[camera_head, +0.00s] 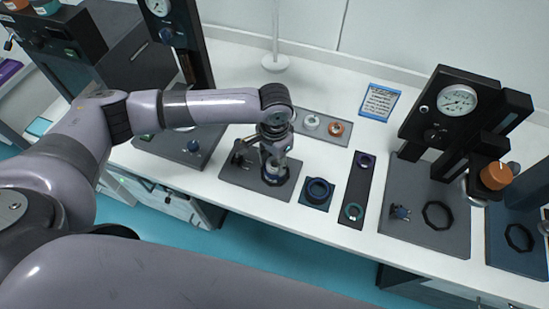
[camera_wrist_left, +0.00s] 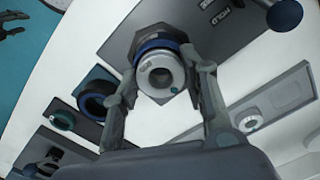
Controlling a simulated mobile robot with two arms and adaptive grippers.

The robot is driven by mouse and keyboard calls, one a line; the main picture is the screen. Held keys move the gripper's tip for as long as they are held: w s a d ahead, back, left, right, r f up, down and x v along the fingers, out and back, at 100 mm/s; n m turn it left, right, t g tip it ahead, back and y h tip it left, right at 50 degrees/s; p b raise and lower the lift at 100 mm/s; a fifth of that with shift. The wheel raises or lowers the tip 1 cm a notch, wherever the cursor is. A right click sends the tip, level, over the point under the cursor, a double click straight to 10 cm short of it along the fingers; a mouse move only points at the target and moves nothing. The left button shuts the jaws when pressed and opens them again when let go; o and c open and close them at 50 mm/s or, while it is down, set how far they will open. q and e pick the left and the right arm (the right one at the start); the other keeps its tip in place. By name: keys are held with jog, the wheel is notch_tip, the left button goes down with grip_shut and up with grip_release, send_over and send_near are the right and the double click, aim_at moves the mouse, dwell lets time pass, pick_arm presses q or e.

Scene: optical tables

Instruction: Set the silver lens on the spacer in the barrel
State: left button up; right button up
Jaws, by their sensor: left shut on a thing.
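My left gripper (camera_head: 273,160) points down over the dark grey base plate (camera_head: 236,178) on the bench. The barrel also shows in the head view (camera_head: 274,178), partly covered by the gripper. The spacer is hidden from view.
A grey tray behind holds another silver ring (camera_head: 312,121) and a copper ring (camera_head: 336,129). To the right are a blue pad with a dark ring (camera_head: 318,189) and a black strip with a green ring (camera_head: 353,211). Gauge presses (camera_head: 458,100) stand on both sides.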

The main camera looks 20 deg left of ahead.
pick_arm(q)
jog(key=o, duration=1.2)
jog(key=shift+o, duration=0.2)
